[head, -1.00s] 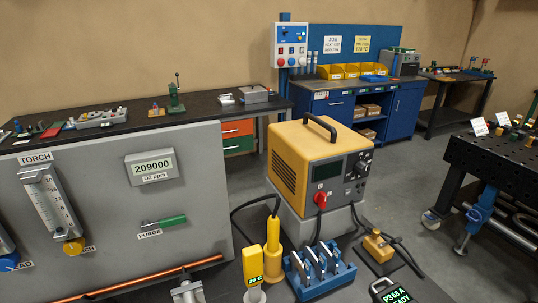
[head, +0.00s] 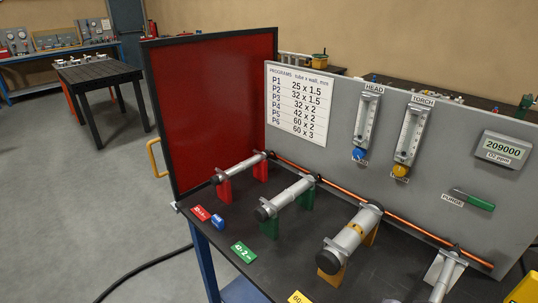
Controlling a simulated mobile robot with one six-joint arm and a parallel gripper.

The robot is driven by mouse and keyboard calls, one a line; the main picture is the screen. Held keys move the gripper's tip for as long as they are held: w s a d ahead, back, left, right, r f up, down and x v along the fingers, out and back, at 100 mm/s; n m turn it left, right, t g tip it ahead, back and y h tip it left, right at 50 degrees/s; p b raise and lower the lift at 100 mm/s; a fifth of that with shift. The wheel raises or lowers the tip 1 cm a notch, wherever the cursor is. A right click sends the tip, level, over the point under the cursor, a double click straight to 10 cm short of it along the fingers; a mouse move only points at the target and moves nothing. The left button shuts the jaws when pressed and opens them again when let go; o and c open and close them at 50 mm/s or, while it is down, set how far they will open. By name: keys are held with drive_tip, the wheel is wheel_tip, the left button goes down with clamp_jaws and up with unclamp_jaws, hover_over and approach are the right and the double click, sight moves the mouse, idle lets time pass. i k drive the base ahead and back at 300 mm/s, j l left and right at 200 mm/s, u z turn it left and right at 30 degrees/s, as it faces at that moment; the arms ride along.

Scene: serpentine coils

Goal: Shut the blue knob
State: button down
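The blue knob (head: 359,155) sits at the bottom of the flow tube labelled HEAD (head: 367,118), on the upright grey panel (head: 330,155). Its label beneath is partly covered and its setting is too small to read. A yellow knob (head: 401,171) sits to its right, below the flow tube labelled TORCH (head: 411,134). My gripper is not in the head view.
A black bench (head: 275,276) in front of the panel carries several tubes on red, green and orange supports. A red screen (head: 221,106) stands at its left end. A green PURGE lever (head: 474,201) and O2 display (head: 503,149) are right. Floor at left (head: 70,200) is open.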

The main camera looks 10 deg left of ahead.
sight(358, 152)
drive_tip(key=i+j+z, duration=0.15)
drive_tip(key=j, duration=0.35)
drive_tip(key=i+j+z, duration=0.1)
drive_tip(key=j, duration=0.45)
drive_tip(key=i+j+z, duration=0.15)
drive_tip(key=j, duration=0.4)
drive_tip(key=i+j+z, duration=0.15)
drive_tip(key=j, duration=0.45)
